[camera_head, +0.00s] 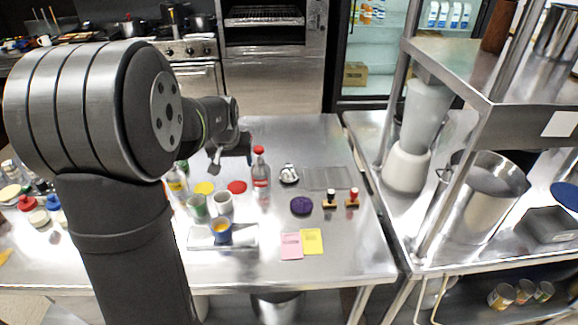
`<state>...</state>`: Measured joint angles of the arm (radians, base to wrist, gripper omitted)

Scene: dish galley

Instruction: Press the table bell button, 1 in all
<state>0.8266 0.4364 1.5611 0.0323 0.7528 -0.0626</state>
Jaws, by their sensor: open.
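What looks like the table bell (288,174) is a small silvery thing with a dark base on the steel table, right of the clear bottle with a red cap. Its button is too small to make out. My gripper (231,162) is open and empty above the table, left of the bottle and of the bell, apart from both. My arm hides part of the table's left side.
The bottle (261,170) stands between my gripper and the bell. A wire rack (326,178) lies right of the bell. A purple round thing (301,205) and two stamps (353,197) are nearer. Cups (223,203) stand front left. A steel shelf (480,110) rises at right.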

